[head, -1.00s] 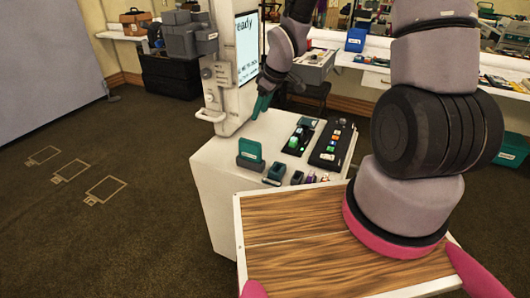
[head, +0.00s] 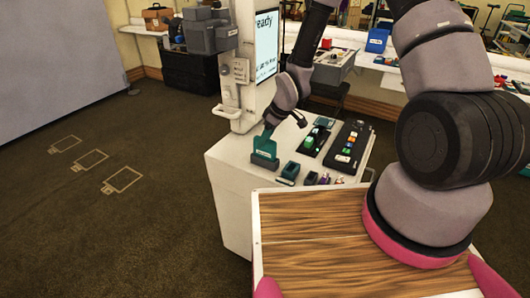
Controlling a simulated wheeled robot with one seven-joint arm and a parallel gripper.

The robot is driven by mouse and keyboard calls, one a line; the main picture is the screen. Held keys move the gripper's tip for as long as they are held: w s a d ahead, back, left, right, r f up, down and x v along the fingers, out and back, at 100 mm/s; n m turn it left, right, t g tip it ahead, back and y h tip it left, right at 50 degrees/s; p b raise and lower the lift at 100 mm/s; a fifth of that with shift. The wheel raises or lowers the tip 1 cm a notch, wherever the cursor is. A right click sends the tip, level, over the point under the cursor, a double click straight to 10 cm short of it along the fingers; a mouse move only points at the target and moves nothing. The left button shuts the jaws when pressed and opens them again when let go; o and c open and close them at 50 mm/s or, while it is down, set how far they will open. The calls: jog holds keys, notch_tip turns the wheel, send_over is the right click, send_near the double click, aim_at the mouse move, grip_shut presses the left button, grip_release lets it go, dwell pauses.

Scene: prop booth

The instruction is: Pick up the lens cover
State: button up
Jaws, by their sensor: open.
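I cannot tell for certain which small item is the lens cover. On the white cabinet top (head: 232,150), an upright teal piece (head: 264,148) with a pale label stands at the near left. A small dark teal block (head: 290,170) is to its right, and several tiny dark and purple items (head: 317,179) lie further right. My gripper (head: 284,122) is open, pointing down just above and behind the upright teal piece. One fingertip overlaps the top of that piece in the picture, so I cannot tell whether they touch. Nothing shows held in it.
A black device with a green part (head: 315,138) and a black button panel (head: 348,146) occupy the cabinet's right side. A white post with a screen (head: 266,45) rises behind. My wood-topped deck is in front. The carpet at left is open, with taped outlines (head: 122,180).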

jog(key=shift+w+a+f, duration=0.1)
jog(key=shift+a+f, duration=0.05)
jog(key=shift+f, duration=0.3)
grip_shut()
dwell(1.1)
